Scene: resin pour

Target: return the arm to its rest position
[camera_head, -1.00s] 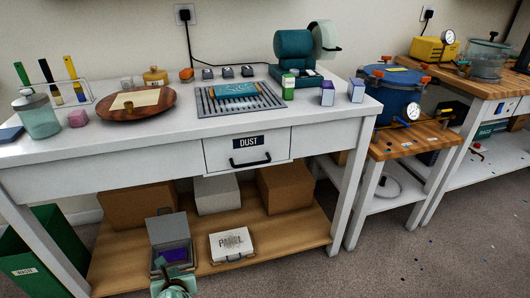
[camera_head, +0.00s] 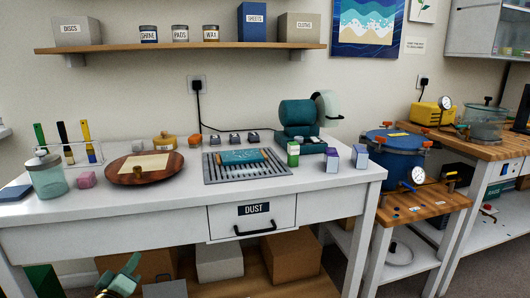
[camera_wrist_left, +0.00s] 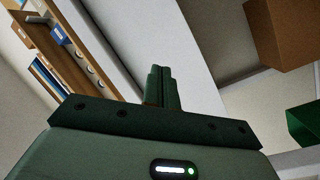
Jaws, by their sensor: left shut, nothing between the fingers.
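My left gripper (camera_head: 132,265) shows at the bottom left of the head view, in front of the white workbench (camera_head: 120,225) and below its top. In the left wrist view its two green fingers (camera_wrist_left: 158,85) are together, with nothing between them. The wrist view is tilted, with a wooden shelf at its upper left. My right gripper is not in either view.
A drawer marked DUST (camera_head: 253,214) is closed in the bench front. Cardboard boxes (camera_head: 291,256) stand below the bench. On top are a jar (camera_head: 47,178), a round wooden board (camera_head: 120,176) and a grate (camera_head: 215,178). A blue pot (camera_head: 391,153) stands at the right.

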